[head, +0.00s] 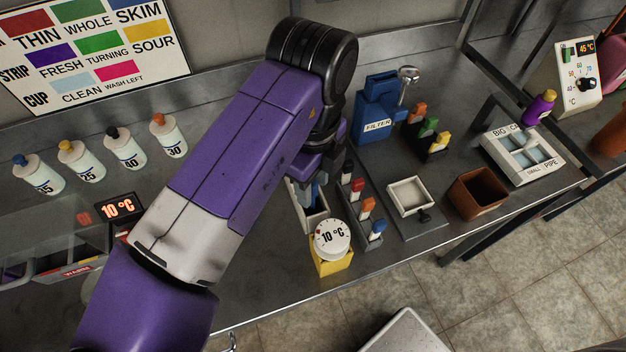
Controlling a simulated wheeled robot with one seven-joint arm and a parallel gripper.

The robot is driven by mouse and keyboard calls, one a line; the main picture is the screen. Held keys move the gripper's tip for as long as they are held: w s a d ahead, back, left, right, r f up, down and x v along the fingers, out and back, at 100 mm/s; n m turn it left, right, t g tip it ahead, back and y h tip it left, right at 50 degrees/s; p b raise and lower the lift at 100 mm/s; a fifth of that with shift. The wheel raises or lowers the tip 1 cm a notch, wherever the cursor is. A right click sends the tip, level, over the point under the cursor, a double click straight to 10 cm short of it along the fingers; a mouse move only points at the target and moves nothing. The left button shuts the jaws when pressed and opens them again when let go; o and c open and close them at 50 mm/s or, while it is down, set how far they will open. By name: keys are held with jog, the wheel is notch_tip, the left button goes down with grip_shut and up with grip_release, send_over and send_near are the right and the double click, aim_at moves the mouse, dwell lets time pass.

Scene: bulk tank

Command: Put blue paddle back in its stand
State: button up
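My gripper (313,188) points down beside a narrow pale tray (309,212), mostly hidden behind my purple arm. Its fingertips are not clear, so I cannot tell whether it is open or holds anything. Just right of it a low dark grey stand (354,217) holds a row of upright pieces with red, orange and blue tops. The blue-topped piece (377,228) is at the near end and seems to stand in it. Farther back, a dark rack (436,152) holds orange, green and yellow-marked pieces. I cannot tell for certain which piece is the blue paddle.
A white dial (332,239) on a yellow block stands near the front edge. A blue filter box (377,112) is behind. A white square dish (410,196), brown box (477,194) and white pipe holder (521,155) stand right. Several white bottles (125,149) line the left back.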

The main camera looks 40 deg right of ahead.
notch_tip(320, 180, up, 12)
jog(key=shift+r, duration=0.2)
dwell(0.6)
jog(key=shift+s, duration=0.1)
dwell(0.4)
